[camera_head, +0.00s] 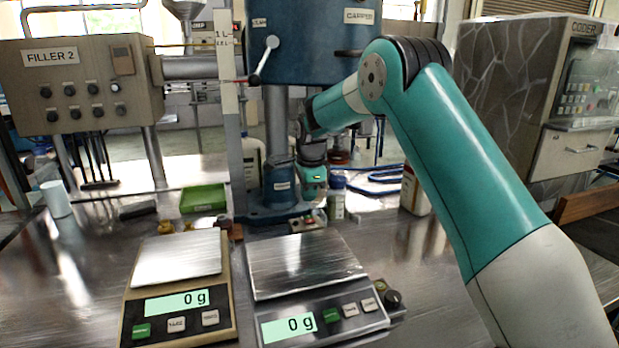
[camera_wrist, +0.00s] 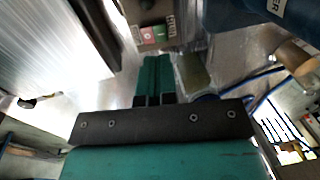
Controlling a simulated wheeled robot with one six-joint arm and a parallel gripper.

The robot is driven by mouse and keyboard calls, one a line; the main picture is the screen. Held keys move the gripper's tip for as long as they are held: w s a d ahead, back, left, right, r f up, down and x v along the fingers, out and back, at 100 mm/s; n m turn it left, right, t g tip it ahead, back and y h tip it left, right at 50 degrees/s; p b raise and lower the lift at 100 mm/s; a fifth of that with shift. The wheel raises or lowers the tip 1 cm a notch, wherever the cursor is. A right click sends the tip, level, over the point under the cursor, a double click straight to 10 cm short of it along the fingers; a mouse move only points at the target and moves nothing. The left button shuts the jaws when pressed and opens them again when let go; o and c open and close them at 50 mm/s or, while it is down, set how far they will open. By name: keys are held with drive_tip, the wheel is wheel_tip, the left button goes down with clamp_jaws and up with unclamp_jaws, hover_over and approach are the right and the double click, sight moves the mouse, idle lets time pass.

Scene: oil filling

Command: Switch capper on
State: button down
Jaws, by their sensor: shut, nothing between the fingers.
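The capper (camera_head: 312,45) is a large blue machine with a CAPPER label, standing at the back centre on a blue column and base. A small switch box (camera_head: 303,222) with coloured buttons sits at the front of its base. In the wrist view the switch box (camera_wrist: 152,34) shows a green and a red button side by side. My gripper (camera_head: 313,200) points down just behind and above the box, partly hidden by my own wrist. In the wrist view my gripper (camera_wrist: 155,62) has its teal fingers together, empty, with the tips close to the buttons. I cannot tell whether they touch.
Two scales (camera_head: 180,257) (camera_head: 305,262), both reading 0 g, fill the front of the metal table. A green tray (camera_head: 203,198) lies left of the capper. A bottle (camera_head: 337,197) stands right of my gripper. Filler 2 (camera_head: 80,80) and the coder (camera_head: 520,90) flank the area.

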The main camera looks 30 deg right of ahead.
sight(307, 217)
drive_tip(key=f, duration=0.4)
drive_tip(key=w+f, duration=0.1)
drive_tip(key=shift+d+f, duration=0.1)
drive_tip(key=shift+f, duration=0.3)
